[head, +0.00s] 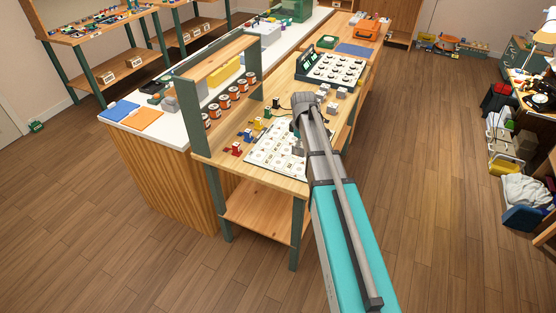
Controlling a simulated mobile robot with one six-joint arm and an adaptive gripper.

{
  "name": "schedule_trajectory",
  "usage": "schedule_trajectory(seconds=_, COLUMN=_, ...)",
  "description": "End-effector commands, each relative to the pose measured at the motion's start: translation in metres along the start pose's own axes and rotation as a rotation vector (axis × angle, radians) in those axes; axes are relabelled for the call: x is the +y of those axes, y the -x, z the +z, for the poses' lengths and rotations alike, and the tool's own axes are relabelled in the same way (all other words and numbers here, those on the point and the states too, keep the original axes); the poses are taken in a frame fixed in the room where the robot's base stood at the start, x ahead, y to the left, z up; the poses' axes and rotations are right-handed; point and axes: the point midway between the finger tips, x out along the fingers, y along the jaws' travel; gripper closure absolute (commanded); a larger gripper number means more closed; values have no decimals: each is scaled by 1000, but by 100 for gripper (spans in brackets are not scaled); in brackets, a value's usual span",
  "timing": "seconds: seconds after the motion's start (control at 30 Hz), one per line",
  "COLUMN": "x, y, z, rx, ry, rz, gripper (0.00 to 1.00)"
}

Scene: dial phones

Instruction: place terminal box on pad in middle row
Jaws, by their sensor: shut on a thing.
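My gripper (297,146) is over the right part of a white sheet (262,158) with rows of round-marked pads on the wooden workbench. It points down and is small in the view. It is shut on a small grey block, which seems to be a terminal box; the arm hides much of it. I cannot tell whether the block touches the sheet. Other small grey boxes (332,108) stand on the bench beyond my gripper, to its right. My arm covers the sheet's right edge and some of its pads.
Small coloured pieces, red (237,149), yellow and blue among them, line the sheet's left side. Wire spools (224,102) stand under a raised wooden shelf (216,55) at left. A dark tray of round dials (335,68) stands behind. The floor right of the bench is clear.

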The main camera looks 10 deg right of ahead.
Motion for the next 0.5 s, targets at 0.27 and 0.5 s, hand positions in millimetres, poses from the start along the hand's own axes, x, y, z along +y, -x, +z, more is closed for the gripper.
schedule_trajectory(seconds=0.27, x=12, y=-26, z=-52, rx=0, ry=3, rz=0, gripper=87)
schedule_trajectory(seconds=0.5, x=15, y=-51, z=-71, rx=0, ry=1, rz=0, gripper=87)
